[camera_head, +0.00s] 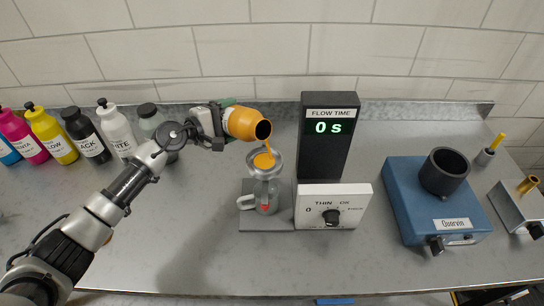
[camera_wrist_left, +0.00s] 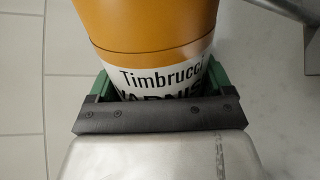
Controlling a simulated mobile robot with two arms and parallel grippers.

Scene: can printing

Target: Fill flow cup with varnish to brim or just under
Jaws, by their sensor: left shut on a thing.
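My left gripper (camera_head: 219,126) is shut on an orange varnish bottle (camera_head: 241,123), which it holds tilted with its dark mouth to the right. Orange varnish (camera_head: 264,160) runs from the mouth down into the metal flow cup (camera_head: 262,172); the level inside cannot be told exactly. My right gripper is not in view.
The black flow-time display (camera_head: 329,140) reads 0 s behind a white dial box (camera_head: 333,205) marked THIN, OK. A blue machine (camera_head: 438,215) with a black cup stands at right. Several ink bottles (camera_head: 50,135) line the left back. The counter's front middle is clear.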

